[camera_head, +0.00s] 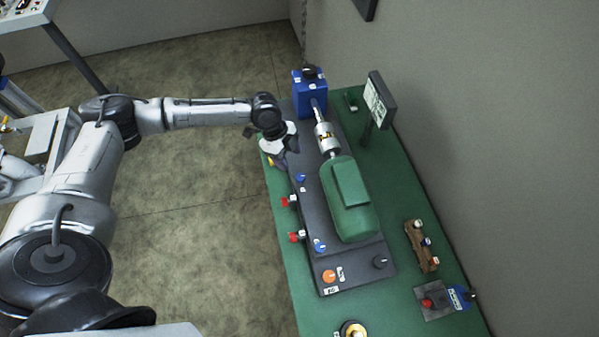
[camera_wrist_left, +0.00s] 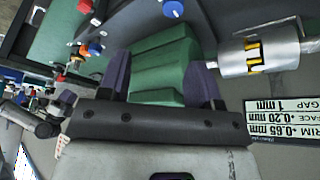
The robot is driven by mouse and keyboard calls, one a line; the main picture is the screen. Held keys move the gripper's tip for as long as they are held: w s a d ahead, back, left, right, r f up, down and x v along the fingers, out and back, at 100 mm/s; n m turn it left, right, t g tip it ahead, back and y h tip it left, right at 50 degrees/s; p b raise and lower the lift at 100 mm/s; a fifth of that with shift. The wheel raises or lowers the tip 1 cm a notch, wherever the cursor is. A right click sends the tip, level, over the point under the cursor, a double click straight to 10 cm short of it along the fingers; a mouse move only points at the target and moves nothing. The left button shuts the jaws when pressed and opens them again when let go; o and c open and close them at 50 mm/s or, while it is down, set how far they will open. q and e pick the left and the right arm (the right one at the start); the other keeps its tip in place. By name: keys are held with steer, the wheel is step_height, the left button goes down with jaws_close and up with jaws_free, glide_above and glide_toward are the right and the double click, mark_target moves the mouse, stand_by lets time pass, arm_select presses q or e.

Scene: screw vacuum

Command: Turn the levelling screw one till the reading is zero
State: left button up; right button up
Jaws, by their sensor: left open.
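A dark base plate (camera_head: 318,215) on the green table carries a blue pump (camera_head: 309,92), a silver coupling (camera_head: 327,138) and a green motor (camera_head: 349,200). Red knobs (camera_head: 294,237) stick out along its left edge, with blue knobs (camera_head: 320,246) on the plate near them. I cannot tell which is levelling screw one. My left gripper (camera_head: 282,156) is at the plate's upper left edge, partly hidden by its wrist. In the left wrist view its fingers (camera_wrist_left: 161,82) are apart, with the motor (camera_wrist_left: 163,62) behind the gap. The display (camera_wrist_left: 288,118) shows RIM +0.65, FACE +0.20.
The display panel (camera_head: 379,100) stands on a post at the table's right side. A brown block with knobs (camera_head: 421,246) and a grey box with a red button (camera_head: 434,301) lie at the right. An orange button (camera_head: 329,276) is at the plate's near end.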

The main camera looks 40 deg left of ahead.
mark_target(300, 176)
arm_select(q)
steer(key=x, duration=0.3)
steer(key=w+a+x, duration=0.1)
steer(key=x, duration=0.6)
steer(key=shift+w+a+f, duration=0.15)
steer(key=shift+a+f, duration=0.1)
steer(key=shift+f, duration=0.15)
steer(key=shift+d+f, duration=0.2)
steer(key=shift+f, duration=0.35)
steer(key=shift+c, duration=0.3)
